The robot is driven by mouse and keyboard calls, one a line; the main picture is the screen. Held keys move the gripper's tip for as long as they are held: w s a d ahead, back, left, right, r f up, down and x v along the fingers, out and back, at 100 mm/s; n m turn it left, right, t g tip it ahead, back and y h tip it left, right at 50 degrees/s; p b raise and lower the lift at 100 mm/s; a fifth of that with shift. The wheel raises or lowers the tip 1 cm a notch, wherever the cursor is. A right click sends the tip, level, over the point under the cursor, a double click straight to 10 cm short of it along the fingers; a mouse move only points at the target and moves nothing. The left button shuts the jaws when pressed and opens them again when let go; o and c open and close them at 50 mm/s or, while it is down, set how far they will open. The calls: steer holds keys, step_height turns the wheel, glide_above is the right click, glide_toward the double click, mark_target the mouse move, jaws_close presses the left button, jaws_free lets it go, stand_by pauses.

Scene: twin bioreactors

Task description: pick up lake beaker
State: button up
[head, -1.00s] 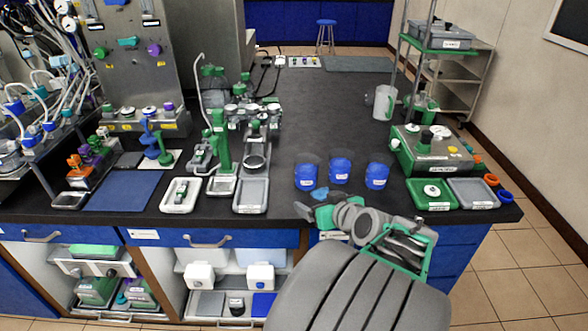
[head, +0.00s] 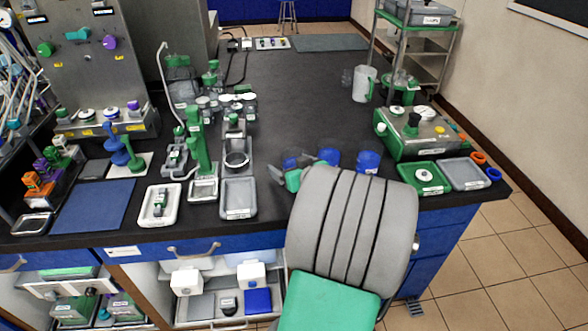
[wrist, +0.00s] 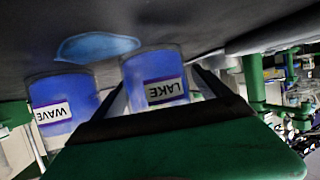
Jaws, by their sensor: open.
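The lake beaker (wrist: 155,72) is blue below a clear rim, and its LAKE label shows upside down in the wrist view. In the head view it appears to be the leftmost blue beaker (head: 291,157), partly hidden by my gripper (head: 289,167). My gripper is open, and in the wrist view its dark fingers (wrist: 157,84) lie either side of the lake beaker. Whether they touch it I cannot tell.
The wave beaker (wrist: 62,105) stands close beside the lake beaker. Another blue beaker (head: 368,162) stands to the right, partly behind my arm. A grey tray (head: 238,197) lies left of my gripper. The black bench (head: 290,95) behind is largely clear.

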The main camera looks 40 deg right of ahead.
steer(key=shift+c, duration=0.5)
steer(key=c, duration=1.4)
